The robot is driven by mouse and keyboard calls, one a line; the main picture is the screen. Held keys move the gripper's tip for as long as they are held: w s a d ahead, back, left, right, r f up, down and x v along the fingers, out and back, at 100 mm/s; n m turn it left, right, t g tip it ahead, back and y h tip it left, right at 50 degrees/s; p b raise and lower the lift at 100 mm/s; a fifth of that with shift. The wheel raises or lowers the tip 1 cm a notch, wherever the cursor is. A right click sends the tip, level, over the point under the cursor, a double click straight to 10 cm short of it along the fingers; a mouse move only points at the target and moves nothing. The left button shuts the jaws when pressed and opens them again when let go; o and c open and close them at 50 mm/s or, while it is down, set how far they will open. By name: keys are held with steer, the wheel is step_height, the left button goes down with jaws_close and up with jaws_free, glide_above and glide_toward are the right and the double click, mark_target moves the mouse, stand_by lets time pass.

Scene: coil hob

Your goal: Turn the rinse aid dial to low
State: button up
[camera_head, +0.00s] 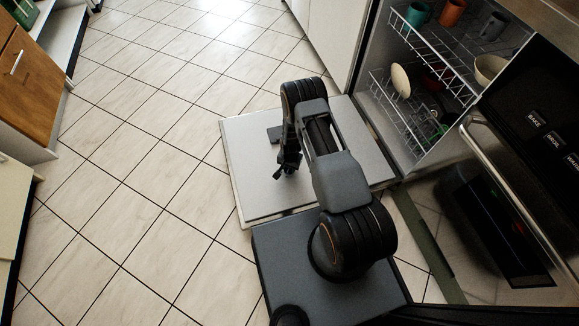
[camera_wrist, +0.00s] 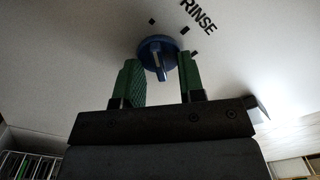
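The rinse aid dial (camera_wrist: 158,55) is a round blue knob with a pale pointer, on a light panel in the wrist view. The word RINSE (camera_wrist: 198,16) is printed above and right of it, with several dark marks around the dial. My gripper (camera_wrist: 160,78) has its two green fingers apart, one on each side of the dial's lower part, with a gap showing between them. I cannot tell whether either finger touches the knob. In the head view my gripper (camera_head: 284,165) is over the open dishwasher door (camera_head: 252,190); the dial is hidden there.
The dishwasher racks (camera_head: 440,55) hold cups, plates and bowls at the upper right. An oven with a bar handle (camera_head: 515,205) stands at the right. Wooden cabinets (camera_head: 28,85) stand at the far left. The tiled floor (camera_head: 130,150) left of the door is clear.

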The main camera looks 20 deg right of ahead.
steer(key=shift+c, duration=0.2)
jaws_close()
steer(key=shift+m, duration=0.4)
steer(key=m, duration=0.3)
steer(key=shift+b, duration=0.35)
steer(key=m, duration=0.4)
steer(key=shift+s+d+m, duration=0.1)
steer(key=shift+m, duration=0.2)
steer(key=m+b, duration=0.1)
steer(key=m, duration=0.5)
steer(key=shift+s, duration=0.1)
steer(key=m, duration=0.6)
steer(key=shift+s, duration=0.1)
steer(key=shift+m, duration=0.3)
